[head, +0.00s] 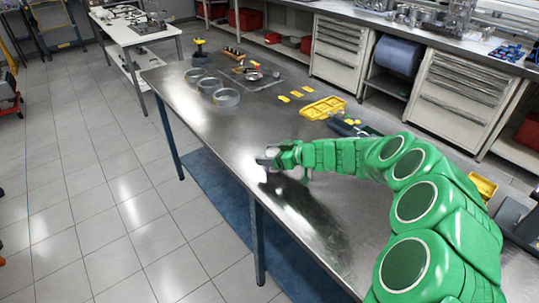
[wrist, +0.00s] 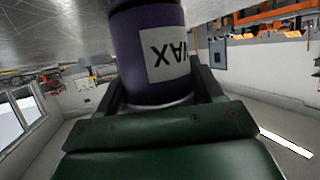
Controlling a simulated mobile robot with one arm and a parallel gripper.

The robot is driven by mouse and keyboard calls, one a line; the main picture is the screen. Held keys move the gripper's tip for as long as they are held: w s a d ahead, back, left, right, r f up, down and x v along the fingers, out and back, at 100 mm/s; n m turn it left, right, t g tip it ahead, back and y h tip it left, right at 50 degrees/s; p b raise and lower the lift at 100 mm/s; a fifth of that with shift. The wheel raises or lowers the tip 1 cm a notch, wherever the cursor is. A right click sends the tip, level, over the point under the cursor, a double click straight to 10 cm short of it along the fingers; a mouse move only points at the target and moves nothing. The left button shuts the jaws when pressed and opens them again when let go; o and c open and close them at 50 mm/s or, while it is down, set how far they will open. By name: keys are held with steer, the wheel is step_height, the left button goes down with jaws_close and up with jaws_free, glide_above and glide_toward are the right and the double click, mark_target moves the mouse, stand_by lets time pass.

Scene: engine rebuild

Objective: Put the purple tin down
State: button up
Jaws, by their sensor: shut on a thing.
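The purple tin (wrist: 150,45) has a white label reading WAX, upside down in the wrist view. It sits between the two fingers of my gripper (head: 270,158), which is shut on it. In the wrist view the steel table surface (wrist: 60,35) lies just beyond the tin's far end; I cannot tell whether they touch. In the head view my gripper is low over the near-left edge of the steel table (head: 185,90). The tin is not clearly visible there, lost in glare and behind the gripper.
Three clear round dishes (head: 226,97) stand at the table's far left. A yellow tray (head: 322,107) and small yellow pieces (head: 296,94) lie toward the back edge, with dark tools (head: 345,125) near them. The table between the dishes and my gripper is clear.

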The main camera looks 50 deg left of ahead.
steer(key=shift+f, duration=0.1)
steer(key=o, duration=1.3)
steer(key=shift+w+d+r, duration=0.1)
steer(key=shift+d+r, duration=0.05)
steer(key=shift+r, duration=0.05)
steer(key=v, duration=1.1)
steer(key=shift+w+d+r, duration=0.1)
steer(key=shift+d, duration=0.15)
